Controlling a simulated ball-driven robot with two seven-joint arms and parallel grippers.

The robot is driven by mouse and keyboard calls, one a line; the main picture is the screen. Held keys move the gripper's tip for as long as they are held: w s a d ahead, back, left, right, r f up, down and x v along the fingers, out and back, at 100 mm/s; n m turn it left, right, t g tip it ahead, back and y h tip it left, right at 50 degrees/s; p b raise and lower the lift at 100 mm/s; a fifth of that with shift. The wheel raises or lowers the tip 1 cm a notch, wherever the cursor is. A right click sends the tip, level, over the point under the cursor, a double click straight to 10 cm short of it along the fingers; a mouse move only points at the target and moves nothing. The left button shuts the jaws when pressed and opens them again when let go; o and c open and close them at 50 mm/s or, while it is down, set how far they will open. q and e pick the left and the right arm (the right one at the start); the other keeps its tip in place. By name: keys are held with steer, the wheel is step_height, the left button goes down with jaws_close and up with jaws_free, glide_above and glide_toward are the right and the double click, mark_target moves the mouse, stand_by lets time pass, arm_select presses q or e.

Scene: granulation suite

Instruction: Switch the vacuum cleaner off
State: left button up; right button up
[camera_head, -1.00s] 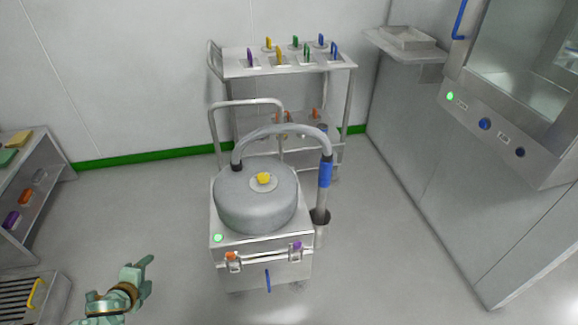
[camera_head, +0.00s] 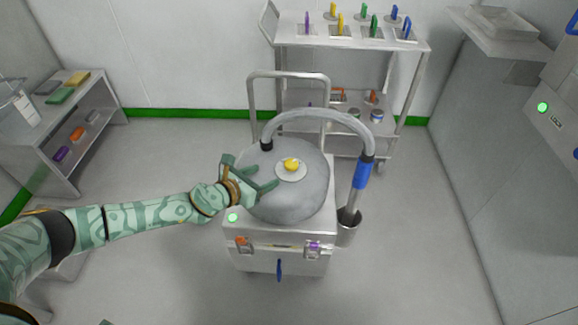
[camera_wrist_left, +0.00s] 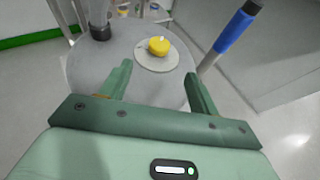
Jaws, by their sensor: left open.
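The vacuum cleaner (camera_head: 310,205) is a grey drum on a steel box, standing on the floor in the middle of the head view. A yellow knob (camera_head: 291,164) sits on a pale disc on its lid. A green light (camera_head: 233,217) glows on the box's front left corner. My left gripper (camera_head: 258,174) is open and empty over the left part of the lid, just left of the knob. In the left wrist view the yellow knob (camera_wrist_left: 158,45) lies beyond the fingertips (camera_wrist_left: 158,72), apart from them.
A steel trolley (camera_head: 350,38) with coloured-handled items stands behind the vacuum. The hose with a blue grip (camera_head: 361,175) rises at its right. A shelf unit (camera_head: 68,120) is at the left, a cabinet (camera_head: 500,190) at the right. Floor in front is clear.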

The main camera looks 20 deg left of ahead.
mark_target(288, 165)
arm_select(q)
steer(key=b+x, duration=0.1)
steer(key=x, duration=0.2)
steer(key=b+x, duration=0.2)
steer(key=x, duration=0.2)
steer(key=b+x, duration=0.1)
steer(key=x, duration=0.3)
steer(key=shift+f+b, duration=0.3)
steer(key=shift+b, duration=0.05)
steer(key=shift+w+d, duration=0.15)
steer(key=shift+w, duration=0.15)
steer(key=shift+r, duration=0.1)
arm_select(e)
steer(key=shift+g, duration=0.3)
steer(key=f, duration=0.1)
steer(key=s+d+f, duration=0.1)
steer(key=f, duration=0.2)
steer(key=shift+s+d+f, duration=0.25)
steer(key=shift+s+f, duration=0.1)
steer(key=shift+f, duration=0.05)
arm_select(q)
steer(key=shift+c, duration=0.3)
steer(key=c, duration=0.9)
arm_select(e)
steer(key=shift+s+a, duration=0.1)
steer(key=shift+a, duration=0.05)
